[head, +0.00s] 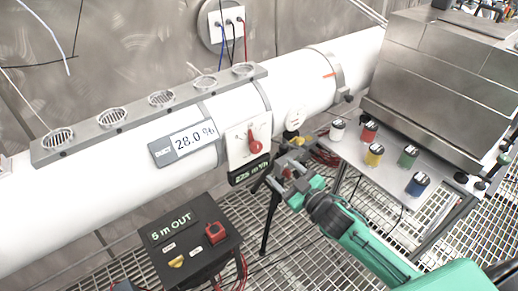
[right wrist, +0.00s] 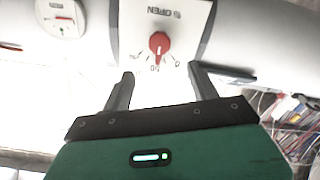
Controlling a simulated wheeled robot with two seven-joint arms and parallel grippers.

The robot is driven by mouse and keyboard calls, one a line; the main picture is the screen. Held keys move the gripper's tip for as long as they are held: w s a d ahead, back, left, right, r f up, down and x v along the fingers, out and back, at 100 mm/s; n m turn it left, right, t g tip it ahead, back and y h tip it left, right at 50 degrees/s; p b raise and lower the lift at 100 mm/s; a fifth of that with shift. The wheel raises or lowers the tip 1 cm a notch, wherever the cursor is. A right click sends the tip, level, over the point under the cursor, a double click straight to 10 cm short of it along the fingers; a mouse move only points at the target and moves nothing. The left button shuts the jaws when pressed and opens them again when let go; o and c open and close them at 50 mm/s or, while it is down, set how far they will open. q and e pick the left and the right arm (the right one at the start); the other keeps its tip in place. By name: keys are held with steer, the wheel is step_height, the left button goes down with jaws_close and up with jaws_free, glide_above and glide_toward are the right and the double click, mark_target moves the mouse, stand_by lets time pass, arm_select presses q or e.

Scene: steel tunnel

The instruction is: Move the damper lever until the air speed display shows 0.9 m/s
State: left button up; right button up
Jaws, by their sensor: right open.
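The red damper lever (head: 254,144) sits on a white dial plate (head: 237,152) on the white duct. It also shows in the right wrist view (right wrist: 158,43), on a plate with "OPEN" and scale marks. Below the plate is a small dark display (head: 248,173) with green digits, seemingly about 225 m³/h. A grey display (head: 176,145) labelled DUCT reads 28.0 %. I see no m/s reading. My right gripper (head: 276,174) is open and empty, just below and right of the lever. In the right wrist view its fingers (right wrist: 160,76) point at the lever, apart from it. My left gripper is not in view.
A white duct (head: 319,98) crosses the view. A black box (head: 190,245) marked "5 m OUT" stands at lower left. At right, a bench (head: 410,205) holds several coloured jars beside a large steel housing (head: 440,85). A black stand leg is near my right gripper.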

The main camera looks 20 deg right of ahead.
mark_target(258, 150)
steer(key=p+x, duration=0.2)
steer(key=x, duration=1)
steer(key=shift+f+p, duration=0.1)
steer(key=shift+p, duration=0.2)
steer(key=shift+c, duration=0.4)
steer(key=c, duration=0.9)
steer(key=shift+n, duration=1.7)
steer(key=o, duration=1)
steer(key=shift+s, duration=0.1)
steer(key=shift+s, duration=0.1)
